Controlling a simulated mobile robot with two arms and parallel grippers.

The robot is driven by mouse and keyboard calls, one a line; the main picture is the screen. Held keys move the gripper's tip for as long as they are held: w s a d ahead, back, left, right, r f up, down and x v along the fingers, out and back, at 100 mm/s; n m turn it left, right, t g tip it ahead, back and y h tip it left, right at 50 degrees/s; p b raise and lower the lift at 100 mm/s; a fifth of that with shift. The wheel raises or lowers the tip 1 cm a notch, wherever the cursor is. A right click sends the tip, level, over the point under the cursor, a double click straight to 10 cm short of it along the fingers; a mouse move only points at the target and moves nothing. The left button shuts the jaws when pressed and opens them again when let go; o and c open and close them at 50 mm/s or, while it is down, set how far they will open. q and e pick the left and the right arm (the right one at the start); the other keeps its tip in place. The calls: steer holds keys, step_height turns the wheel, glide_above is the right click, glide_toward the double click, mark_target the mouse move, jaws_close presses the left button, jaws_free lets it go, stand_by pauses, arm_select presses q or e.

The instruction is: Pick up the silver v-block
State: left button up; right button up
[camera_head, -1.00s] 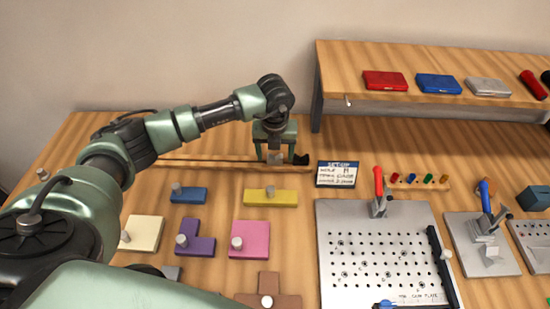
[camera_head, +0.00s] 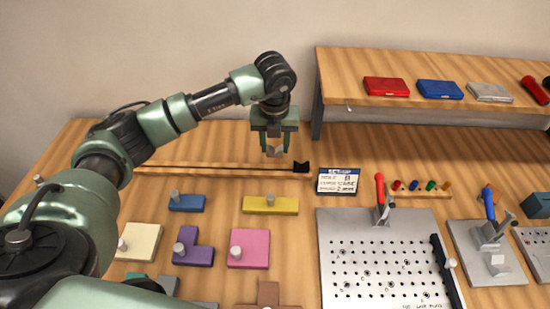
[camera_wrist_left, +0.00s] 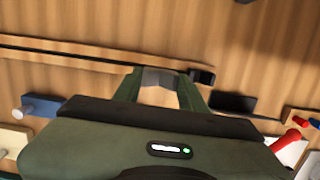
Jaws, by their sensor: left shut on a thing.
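My left gripper (camera_head: 274,148) is shut on the silver v-block (camera_head: 273,151), a small grey piece between its fingertips. It holds the block above the table, over the wooden rail at the back. In the left wrist view the silver v-block (camera_wrist_left: 159,78) shows between the two green fingers of the left gripper (camera_wrist_left: 158,82). A black v-block (camera_head: 301,167) sits at the right end of the rail. My right gripper is not in view.
The wooden rail (camera_head: 215,171) runs along the back. A set-up card (camera_head: 338,181) stands right of it. Coloured blocks with knobs, such as a yellow one (camera_head: 282,205), lie in front. A perforated plate (camera_head: 345,245) lies at right, below a raised shelf (camera_head: 420,108).

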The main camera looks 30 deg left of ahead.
mark_target(275, 152)
arm_select(q)
step_height(275, 152, up, 14)
steer(key=b, duration=0.2)
steer(key=shift+f, duration=0.15)
stand_by(0.5)
